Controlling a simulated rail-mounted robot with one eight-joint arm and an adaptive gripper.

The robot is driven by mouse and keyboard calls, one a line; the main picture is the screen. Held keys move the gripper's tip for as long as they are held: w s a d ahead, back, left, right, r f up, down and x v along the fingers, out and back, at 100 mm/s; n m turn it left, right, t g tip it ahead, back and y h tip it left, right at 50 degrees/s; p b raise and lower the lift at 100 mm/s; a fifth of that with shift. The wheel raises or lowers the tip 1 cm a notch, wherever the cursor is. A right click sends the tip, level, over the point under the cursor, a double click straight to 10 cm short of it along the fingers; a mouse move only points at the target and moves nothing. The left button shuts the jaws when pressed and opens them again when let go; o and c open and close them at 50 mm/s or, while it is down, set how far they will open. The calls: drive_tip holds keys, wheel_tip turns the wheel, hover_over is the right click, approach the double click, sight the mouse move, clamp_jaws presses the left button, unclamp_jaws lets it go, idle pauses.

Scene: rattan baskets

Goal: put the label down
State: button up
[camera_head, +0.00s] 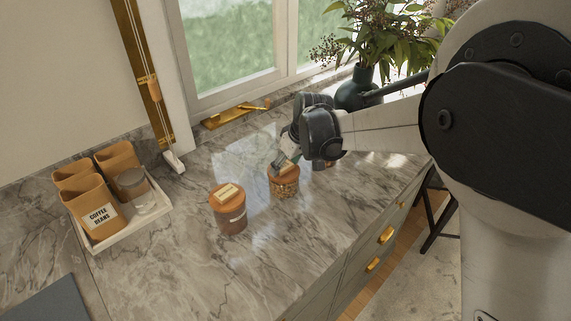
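My gripper (281,163) points down at the wooden lid of a glass jar (285,187) with grainy contents. Its fingertips are very small here and overlap the lid; I cannot tell whether they are open or shut, or whether they hold a label. A pale rectangular label (228,192) lies on the wooden lid of another jar (232,217), to the left and nearer. That jar also has a small label on its front.
A dark vase (355,88) with plants and a gold tray (232,116) stand by the window. The front marble counter is clear.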

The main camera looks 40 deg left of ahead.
drive_tip(key=shift+o, duration=0.4)
drive_tip(key=shift+r, duration=0.25)
drive_tip(key=v, duration=1.1)
drive_tip(key=shift+d+r+b, duration=0.15)
drive_tip(key=shift+r+b, duration=0.2)
drive_tip(key=shift+r, duration=0.05)
drive_tip(key=shift+s, duration=0.1)
drive_tip(key=w+d+r+m+t+h+b, duration=0.1)
drive_tip(key=d+r+m+t, duration=0.15)
drive_tip(key=d, duration=1.25)
drive_tip(key=w+d+r+m+t+h+b, duration=0.1)
drive_tip(key=d+r+m+b, duration=0.2)
drive_tip(key=d, duration=1.2)
drive_tip(key=s+d+f+m+t+h+b, duration=0.1)
drive_tip(key=s+d+f+m, duration=0.3)
drive_tip(key=s+d, duration=0.4)
drive_tip(key=s+d+f+m+t+h, duration=0.1)
drive_tip(key=s+d+f+m, duration=0.4)
drive_tip(key=d, duration=1.2)
drive_tip(key=s+m+t, duration=0.1)
drive_tip(key=s, duration=0.3)
drive_tip(key=shift+s+d+h+b, duration=0.3)
drive_tip(key=shift+b, duration=0.1)
